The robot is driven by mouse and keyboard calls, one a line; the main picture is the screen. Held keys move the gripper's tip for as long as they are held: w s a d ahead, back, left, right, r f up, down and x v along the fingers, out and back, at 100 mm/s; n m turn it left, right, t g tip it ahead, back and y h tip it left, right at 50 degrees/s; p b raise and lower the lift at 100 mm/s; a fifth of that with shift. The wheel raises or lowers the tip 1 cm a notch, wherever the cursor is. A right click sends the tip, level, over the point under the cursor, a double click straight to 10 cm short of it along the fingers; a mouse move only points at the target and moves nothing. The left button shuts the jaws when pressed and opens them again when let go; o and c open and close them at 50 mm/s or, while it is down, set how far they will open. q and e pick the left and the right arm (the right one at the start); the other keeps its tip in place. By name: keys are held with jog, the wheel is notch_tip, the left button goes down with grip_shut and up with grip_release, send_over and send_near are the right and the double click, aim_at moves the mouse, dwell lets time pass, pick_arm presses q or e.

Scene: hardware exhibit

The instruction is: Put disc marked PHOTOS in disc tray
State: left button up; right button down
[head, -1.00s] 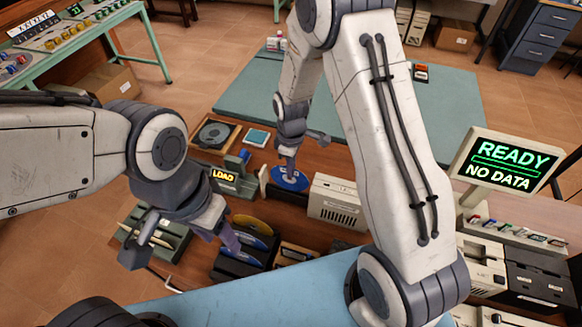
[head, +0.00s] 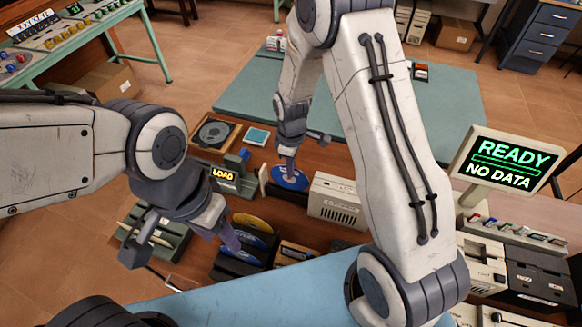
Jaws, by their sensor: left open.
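A blue disc (head: 291,179) is at the tip of my right gripper (head: 289,168), beside the LOAD sign (head: 224,176). The gripper reaches down to its upper part. I cannot read the disc's marking, or tell whether the fingers are closed on it. A dark slab, perhaps the disc tray (head: 284,194), shows partly under it. More discs, one yellow-edged (head: 253,223) and one blue (head: 246,240), stand in a dark rack (head: 232,267).
A beige box (head: 337,201) stands right of the blue disc. A wooden tray (head: 233,143) with a round dark device lies behind the LOAD sign. A green slotted holder (head: 172,236) is at the left. A screen (head: 505,161) reads READY, NO DATA. The teal mat (head: 430,120) behind has free room.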

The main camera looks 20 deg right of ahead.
jog(key=shift+f, duration=0.1)
jog(key=shift+f+b, duration=1.85)
jog(key=shift+f, duration=0.6)
jog(key=c, duration=1)
grip_release()
jog(key=shift+r, duration=0.1)
notch_tip(320, 180, up, 8)
jog(key=p, duration=0.6)
jog(key=shift+p, duration=0.35)
